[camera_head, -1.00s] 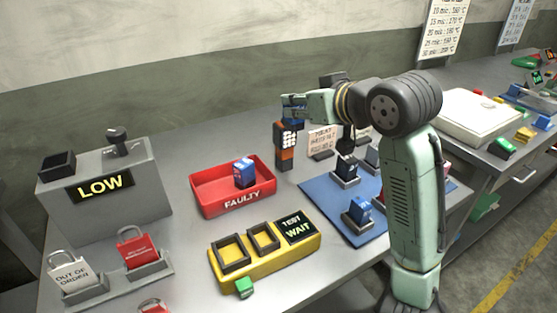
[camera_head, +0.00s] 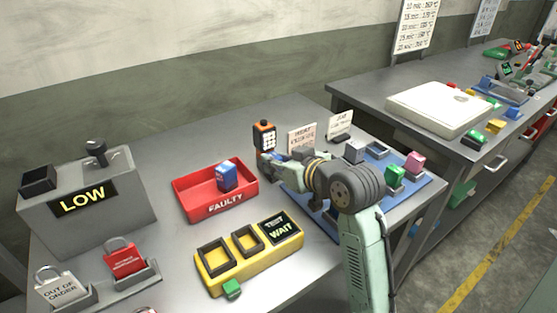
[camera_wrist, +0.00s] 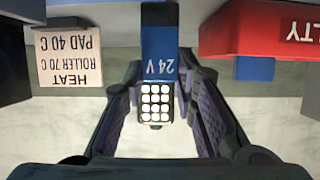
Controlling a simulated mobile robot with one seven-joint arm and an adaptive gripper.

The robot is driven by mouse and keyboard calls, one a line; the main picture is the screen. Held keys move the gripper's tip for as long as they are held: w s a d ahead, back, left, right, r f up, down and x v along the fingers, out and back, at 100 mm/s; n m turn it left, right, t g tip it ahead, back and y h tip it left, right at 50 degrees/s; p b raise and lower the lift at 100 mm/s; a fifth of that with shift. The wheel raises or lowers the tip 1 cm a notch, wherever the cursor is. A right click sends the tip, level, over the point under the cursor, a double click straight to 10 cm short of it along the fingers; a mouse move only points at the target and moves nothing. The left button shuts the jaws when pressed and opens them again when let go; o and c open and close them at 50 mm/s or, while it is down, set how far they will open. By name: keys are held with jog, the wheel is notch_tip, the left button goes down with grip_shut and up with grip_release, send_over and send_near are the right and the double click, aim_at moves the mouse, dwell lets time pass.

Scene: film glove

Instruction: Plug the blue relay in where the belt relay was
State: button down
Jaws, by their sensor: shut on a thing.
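The blue relay (camera_wrist: 158,48), marked 24 V, is between the fingertips of my gripper (camera_wrist: 160,76) in the wrist view, which is upside down. My gripper is shut on it. On the mat's far and right side are a grey block (camera_head: 355,150), a green relay (camera_head: 394,177) and a pink relay (camera_head: 414,162). Another blue relay (camera_head: 227,179) stands in the red FAULTY tray (camera_head: 190,208). I cannot tell which socket was the belt relay's.
An orange keypad device (camera_head: 265,137) stands behind the mat, beside a heat sign (camera_head: 302,137). The yellow tester (camera_head: 215,282) reads WAIT, and its two frames look empty. A grey box (camera_head: 110,215) reading LOW stands at left. Table between tray and tester is clear.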

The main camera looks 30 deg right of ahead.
jog(key=shift+f, duration=0.15)
jog(key=c, duration=1.8)
grip_release()
jog(key=o, duration=0.5)
